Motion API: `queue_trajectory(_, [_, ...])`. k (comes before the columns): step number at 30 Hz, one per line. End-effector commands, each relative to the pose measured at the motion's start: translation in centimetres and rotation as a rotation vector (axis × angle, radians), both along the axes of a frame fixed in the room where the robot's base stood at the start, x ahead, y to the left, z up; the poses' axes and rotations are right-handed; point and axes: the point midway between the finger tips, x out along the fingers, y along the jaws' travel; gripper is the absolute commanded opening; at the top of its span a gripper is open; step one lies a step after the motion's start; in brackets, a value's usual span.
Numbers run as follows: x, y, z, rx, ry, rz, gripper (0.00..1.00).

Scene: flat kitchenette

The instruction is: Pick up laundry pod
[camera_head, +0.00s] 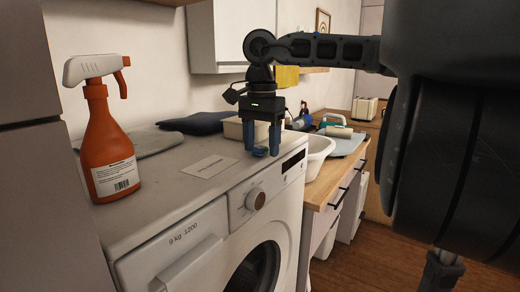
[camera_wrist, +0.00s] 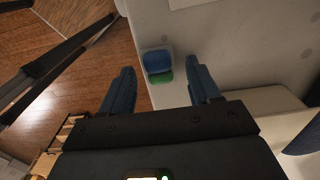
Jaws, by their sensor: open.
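The laundry pod (camera_wrist: 157,65) is small, with a blue part and a green part, and lies on the white washing machine top near its front edge. In the head view the blue of the pod (camera_head: 260,152) shows low between my fingers. My gripper (camera_head: 262,152) points down over the machine top, with its blue fingers apart. In the wrist view my gripper (camera_wrist: 160,82) is open, with the pod ahead of and between the fingertips. I see no contact between fingers and pod.
An orange spray bottle (camera_head: 109,145) stands at the left on the washing machine (camera_head: 190,235). A white card (camera_head: 209,166) lies left of my gripper. A beige box (camera_head: 236,128) is close behind it. A white basin (camera_head: 318,150) sits to the right on the wooden counter.

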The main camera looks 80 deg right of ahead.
Motion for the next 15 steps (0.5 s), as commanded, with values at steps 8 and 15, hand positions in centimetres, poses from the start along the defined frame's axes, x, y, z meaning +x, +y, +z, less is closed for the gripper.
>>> queue_trajectory(8, [0.01,0.00,-0.03,0.000,0.000,0.000,0.53])
queue_trajectory(15, [0.01,0.00,-0.02,0.000,0.000,0.000,0.30])
